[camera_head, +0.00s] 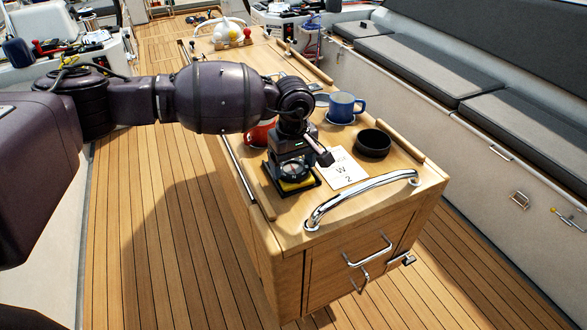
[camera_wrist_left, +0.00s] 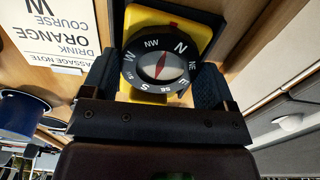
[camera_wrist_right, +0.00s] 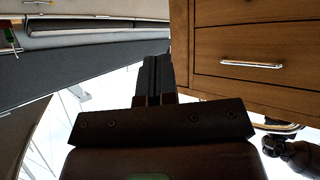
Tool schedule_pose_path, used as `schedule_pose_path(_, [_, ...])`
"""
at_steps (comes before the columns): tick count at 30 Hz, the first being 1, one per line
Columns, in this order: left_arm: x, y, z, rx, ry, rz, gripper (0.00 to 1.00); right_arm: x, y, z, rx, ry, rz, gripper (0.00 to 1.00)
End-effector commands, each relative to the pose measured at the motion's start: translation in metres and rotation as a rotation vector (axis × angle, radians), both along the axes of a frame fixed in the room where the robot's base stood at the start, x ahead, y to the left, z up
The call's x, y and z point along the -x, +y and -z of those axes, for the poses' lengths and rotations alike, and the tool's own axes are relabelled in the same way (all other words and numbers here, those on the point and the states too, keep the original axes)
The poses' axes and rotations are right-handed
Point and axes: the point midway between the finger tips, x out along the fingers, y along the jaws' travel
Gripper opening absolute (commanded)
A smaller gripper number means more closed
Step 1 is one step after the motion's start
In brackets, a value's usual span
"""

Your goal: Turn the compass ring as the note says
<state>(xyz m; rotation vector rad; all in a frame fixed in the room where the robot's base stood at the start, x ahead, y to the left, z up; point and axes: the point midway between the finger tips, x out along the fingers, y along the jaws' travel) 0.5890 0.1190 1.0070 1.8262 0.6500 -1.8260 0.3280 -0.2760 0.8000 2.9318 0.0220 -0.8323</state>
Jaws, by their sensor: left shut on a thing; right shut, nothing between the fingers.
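The compass (camera_head: 294,170) sits on a yellow base (camera_head: 297,186) near the table's front left corner. Its black ring (camera_wrist_left: 129,70) bears white direction letters. In the left wrist view a red mark (camera_wrist_left: 171,27) on the base lies between NW and N. The red-and-white needle (camera_wrist_left: 160,66) shows inside. My left gripper (camera_head: 293,155) points down, shut on the ring, one finger on each side; it also shows in the left wrist view (camera_wrist_left: 155,82). The passage note (camera_wrist_left: 45,30) reads drink ORANGE, course W. My right gripper (camera_wrist_right: 155,75) is shut and empty, beside the table.
A red mug (camera_head: 258,134), a blue mug (camera_head: 345,107) and a black bowl (camera_head: 373,143) stand around the note. A chrome rail (camera_head: 355,196) rises at the table's front edge. Wooden drawers (camera_wrist_right: 250,90) are right of my right gripper. Wooden strips edge the tabletop.

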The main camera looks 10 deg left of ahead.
Motion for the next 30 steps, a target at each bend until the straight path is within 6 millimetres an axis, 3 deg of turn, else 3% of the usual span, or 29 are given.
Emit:
schedule_pose_path(3, [0.0, 0.0, 0.004, 0.001, 0.002, 0.071, 0.56, 0.005, 0.0, 0.018, 0.0, 0.018, 0.001, 0.0])
schedule_pose_path(12, [0.0, 0.0, 0.003, 0.001, 0.002, 0.228, 0.56, 0.017, -0.002, 0.042, 0.0, 0.051, 0.005, 0.0])
schedule_pose_path(22, [0.0, 0.0, 0.002, 0.001, 0.001, 0.382, 0.56, 0.02, -0.001, 0.059, 0.0, 0.065, 0.005, 0.0])
schedule_pose_path(30, [0.0, 0.0, 0.003, 0.002, 0.002, 0.519, 0.56, 0.008, 0.002, 0.062, -0.001, 0.051, -0.004, 0.0])
